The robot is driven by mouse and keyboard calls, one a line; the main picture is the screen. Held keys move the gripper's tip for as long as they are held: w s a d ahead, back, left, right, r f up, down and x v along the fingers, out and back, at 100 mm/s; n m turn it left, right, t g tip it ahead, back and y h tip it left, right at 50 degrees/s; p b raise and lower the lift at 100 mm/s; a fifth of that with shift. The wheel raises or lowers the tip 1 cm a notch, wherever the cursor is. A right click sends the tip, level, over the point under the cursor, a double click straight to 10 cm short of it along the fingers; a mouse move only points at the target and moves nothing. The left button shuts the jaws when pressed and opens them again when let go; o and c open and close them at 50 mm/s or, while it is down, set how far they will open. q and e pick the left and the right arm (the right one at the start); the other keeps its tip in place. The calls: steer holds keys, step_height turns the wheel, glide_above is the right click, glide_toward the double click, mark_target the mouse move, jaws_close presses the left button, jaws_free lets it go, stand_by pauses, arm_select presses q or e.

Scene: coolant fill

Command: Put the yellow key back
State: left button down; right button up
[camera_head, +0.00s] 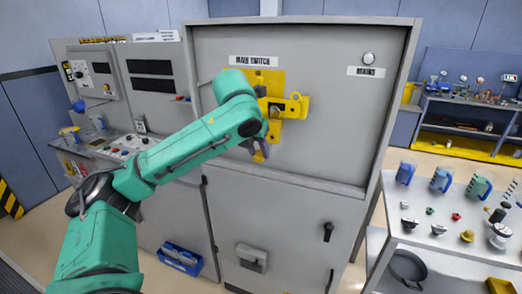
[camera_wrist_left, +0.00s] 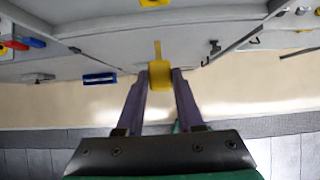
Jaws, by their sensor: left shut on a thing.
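My left gripper (camera_head: 259,150) is in front of the grey cabinet, just below the yellow main switch (camera_head: 292,106). In the left wrist view its two fingers (camera_wrist_left: 160,82) are shut on the yellow key (camera_wrist_left: 159,74). The key is a yellow block with a thin strip pointing away from the gripper. The switch sits on a yellow plate (camera_head: 238,74) under the MAIN SWITCH label, partly hidden by my arm. My right gripper is not in view.
The grey cabinet (camera_head: 330,150) has a lower door with a black handle (camera_head: 328,231). A side table (camera_head: 455,245) at right holds blue jugs, knobs and caps. A shelf (camera_head: 462,115) stands behind it.

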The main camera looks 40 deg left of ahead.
arm_select(q)
steer(key=shift+s+d+b, duration=0.3)
steer(key=shift+s, duration=0.55)
